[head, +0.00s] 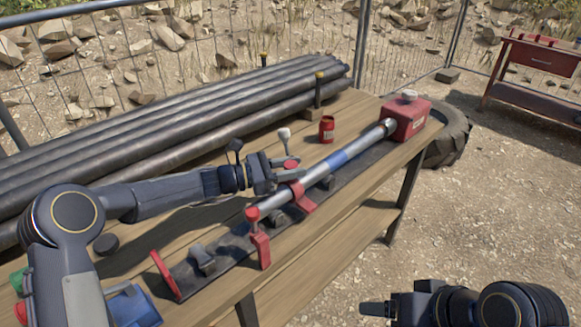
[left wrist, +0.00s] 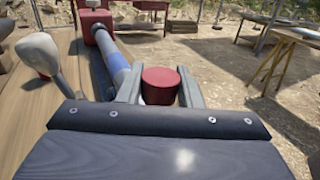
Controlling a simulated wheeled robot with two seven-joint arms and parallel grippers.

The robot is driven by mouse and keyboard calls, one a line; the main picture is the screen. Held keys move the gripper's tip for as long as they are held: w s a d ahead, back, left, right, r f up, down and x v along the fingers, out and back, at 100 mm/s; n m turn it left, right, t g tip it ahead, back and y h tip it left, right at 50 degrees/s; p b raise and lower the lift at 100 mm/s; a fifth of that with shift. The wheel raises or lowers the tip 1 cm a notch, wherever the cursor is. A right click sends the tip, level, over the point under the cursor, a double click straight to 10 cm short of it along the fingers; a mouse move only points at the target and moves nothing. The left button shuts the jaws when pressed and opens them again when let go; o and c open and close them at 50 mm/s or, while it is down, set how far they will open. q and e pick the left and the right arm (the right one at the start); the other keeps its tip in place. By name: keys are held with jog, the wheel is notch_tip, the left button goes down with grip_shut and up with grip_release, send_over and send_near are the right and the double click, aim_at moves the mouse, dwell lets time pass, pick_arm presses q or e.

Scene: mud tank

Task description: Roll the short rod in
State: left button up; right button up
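A slim silver rod (head: 274,202) with a blue band lies lengthwise along the bench, with a red end piece (head: 253,214) at its near end. Its far end meets a red box (head: 404,118). In the left wrist view the blue stretch (left wrist: 118,70) runs towards the red box (left wrist: 95,24). My left gripper (head: 288,171) is above the rod, at a round red cap (head: 291,165). In the left wrist view this red cap (left wrist: 160,86) sits between the two fingers, very close to both; firm contact is not clear. My right gripper (head: 376,308) is off the bench, seen side-on.
Several long dark pipes (head: 180,105) lie along the back of the bench. A red can (head: 326,130) and a white-knobbed lever (head: 284,134) stand near the left gripper. A red clamp (head: 260,248) stands at the near end.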

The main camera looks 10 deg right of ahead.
pick_arm(q)
jog(key=o, duration=0.5)
jog(key=shift+w+d, duration=0.2)
jog(key=shift+d, duration=0.05)
jog(key=shift+c, duration=0.2)
jog(key=shift+s, duration=0.1)
jog(key=shift+a, duration=0.1)
jog(key=s+a, duration=0.1)
jog(key=a, duration=0.6)
jog(key=shift+a, duration=0.3)
jog(key=shift+s+r, duration=0.1)
